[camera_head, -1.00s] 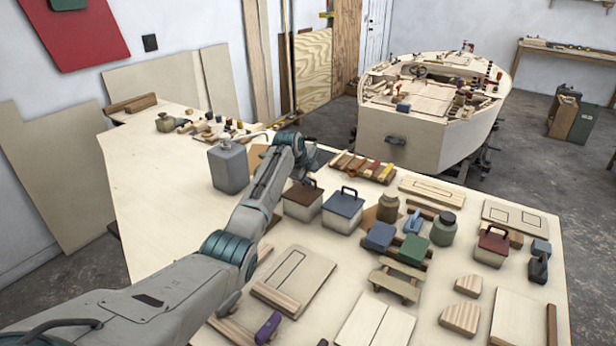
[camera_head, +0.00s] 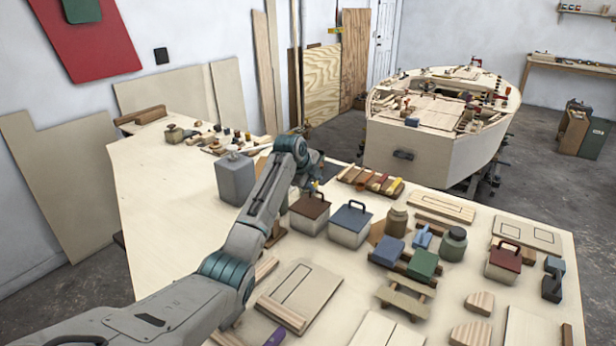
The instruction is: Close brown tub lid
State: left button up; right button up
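The brown-lidded tub (camera_head: 307,225) stands on the plywood bench, left of the blue-lidded tub. Its body is cream. Its brown lid (camera_head: 311,204) has a dark loop handle on top and lies over the tub's mouth; I cannot tell whether it is fully seated. My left arm comes in from the lower left. My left gripper (camera_head: 314,177) is just behind and above the brown lid, partly hidden by my own wrist. Its fingers are too small and covered to show whether they are open. My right gripper is out of view.
A blue-lidded tub (camera_head: 350,225) stands close on the right. A grey canister (camera_head: 235,180) stands left of my wrist. Jars, blocks and a red-lidded tub (camera_head: 502,262) crowd the right side. The bench's left part is mostly bare. A wooden boat (camera_head: 430,150) stands behind.

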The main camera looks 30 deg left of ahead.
pick_arm(q)
jog(key=b+v, duration=0.1)
jog(key=v, duration=0.5)
jog(key=shift+s, duration=0.1)
dwell(0.4)
